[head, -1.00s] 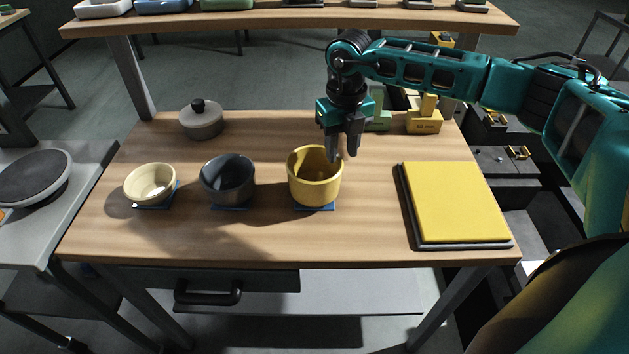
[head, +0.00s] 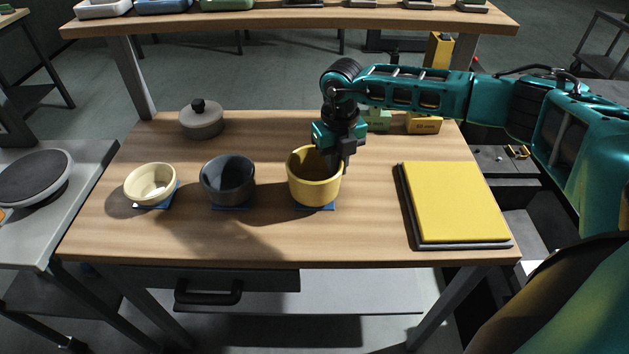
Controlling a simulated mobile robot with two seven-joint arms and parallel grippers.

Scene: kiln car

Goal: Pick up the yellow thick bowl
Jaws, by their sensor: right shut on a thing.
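The yellow thick bowl (head: 313,187) stands upright on a small blue mat (head: 316,208) on the wooden table, right of the dark bowl. My right gripper (head: 337,162) reaches down from above at the bowl's back right rim. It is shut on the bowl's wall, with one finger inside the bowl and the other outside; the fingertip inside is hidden. The bowl appears to rest on its mat. My left gripper is not in view.
A dark grey bowl (head: 228,182) and a cream bowl (head: 151,185) stand to the left on blue mats. A grey lidded pot (head: 202,121) is behind them. A yellow slab (head: 456,201) lies at right. Yellow (head: 424,123) and green (head: 378,121) blocks stand behind; a shelf (head: 290,19) spans the back.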

